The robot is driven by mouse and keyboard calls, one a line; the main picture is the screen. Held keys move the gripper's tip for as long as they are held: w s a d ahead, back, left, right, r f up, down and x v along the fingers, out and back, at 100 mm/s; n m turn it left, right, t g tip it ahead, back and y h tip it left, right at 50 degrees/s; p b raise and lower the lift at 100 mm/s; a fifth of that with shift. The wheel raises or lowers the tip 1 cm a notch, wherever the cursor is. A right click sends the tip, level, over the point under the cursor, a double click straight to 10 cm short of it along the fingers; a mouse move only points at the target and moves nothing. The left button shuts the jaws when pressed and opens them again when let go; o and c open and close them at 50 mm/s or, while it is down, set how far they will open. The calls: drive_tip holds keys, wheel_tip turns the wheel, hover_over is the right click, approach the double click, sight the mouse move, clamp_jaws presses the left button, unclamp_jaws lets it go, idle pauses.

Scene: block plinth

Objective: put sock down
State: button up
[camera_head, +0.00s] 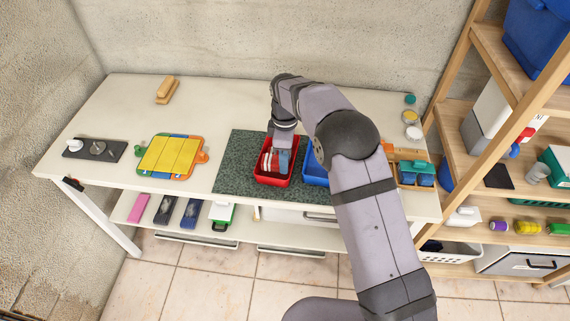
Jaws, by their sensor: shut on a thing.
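A blue-grey piece that looks like the sock (284,160) hangs under my gripper (283,149), at the right side of the red bin (275,182). My gripper points down over this bin and is shut on the piece; its fingers are small and partly hidden here. I cannot tell whether the sock touches the bin's floor. A red and white striped item (267,162) lies in the bin to the left of it. A blue bin (312,174) stands just right of the red one, largely hidden behind my arm.
Both bins stand on a dark green speckled mat (234,167) on the white table (120,109). A yellow board (169,156) and a dark tray (95,150) lie left. A wooden block (167,90) lies at the back. An orange holder (412,174) stands right.

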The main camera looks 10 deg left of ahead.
drive_tip(key=shift+f+p, duration=0.55)
drive_tip(key=shift+f, duration=1.1)
drive_tip(key=shift+f, duration=0.1)
drive_tip(key=o, duration=0.7)
drive_tip(key=shift+o, duration=0.2)
wheel_tip(320, 180, up, 12)
drive_tip(key=b, duration=0.3)
drive_tip(key=shift+b, duration=0.4)
drive_tip(key=shift+d, duration=0.1)
